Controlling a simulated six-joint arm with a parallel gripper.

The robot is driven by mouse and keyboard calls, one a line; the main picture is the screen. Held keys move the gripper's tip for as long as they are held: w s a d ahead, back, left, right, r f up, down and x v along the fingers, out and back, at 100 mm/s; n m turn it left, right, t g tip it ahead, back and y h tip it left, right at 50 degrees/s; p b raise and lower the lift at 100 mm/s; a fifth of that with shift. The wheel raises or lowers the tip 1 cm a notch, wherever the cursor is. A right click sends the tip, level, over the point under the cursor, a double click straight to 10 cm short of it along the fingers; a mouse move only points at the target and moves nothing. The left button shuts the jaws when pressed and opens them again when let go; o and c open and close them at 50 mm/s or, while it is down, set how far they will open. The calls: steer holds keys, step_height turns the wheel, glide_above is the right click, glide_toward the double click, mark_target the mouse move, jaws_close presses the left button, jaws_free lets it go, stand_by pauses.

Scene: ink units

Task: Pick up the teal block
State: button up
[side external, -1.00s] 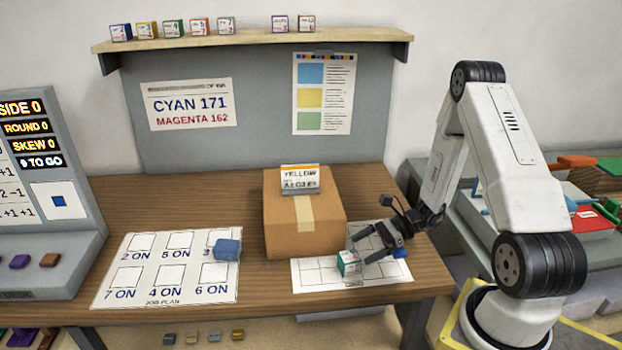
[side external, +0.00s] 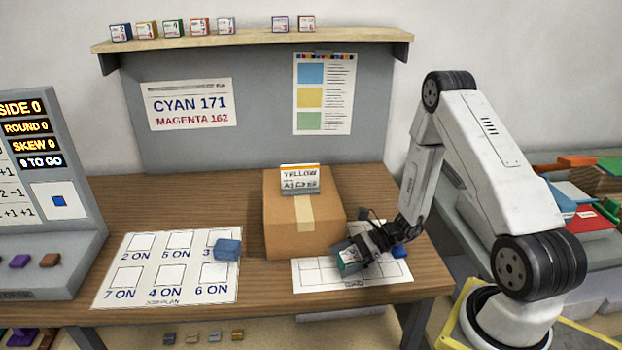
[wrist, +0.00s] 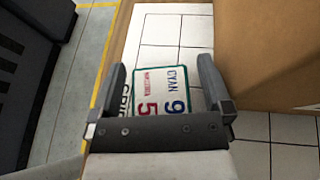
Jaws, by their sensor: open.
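The teal block (side external: 348,258) stands on the white grid sheet (side external: 312,278) at the right of the table, in front of the cardboard box. In the wrist view the teal block (wrist: 160,92) shows a white labelled top with a teal edge, reading CYAN 9 and MAGENTA 5. My gripper (side external: 350,252) is low over the sheet at the block. In the wrist view my gripper (wrist: 162,85) is open, with one finger on each side of the block and a gap beside it. The block's lower part is hidden.
The cardboard box (side external: 292,232) stands right behind the block, close to one finger. A blue block (side external: 400,251) lies at the sheet's right side. Another blue block (side external: 227,250) is on the job plan sheet (side external: 120,292) at left. The table's front edge is near.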

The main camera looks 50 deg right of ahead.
mark_target(344, 257)
stand_by(0.5)
steer(key=c, duration=1.2)
steer(key=shift+c, duration=0.3)
steer(key=shift+r, duration=0.1)
steer(key=shift+r, duration=4.9)
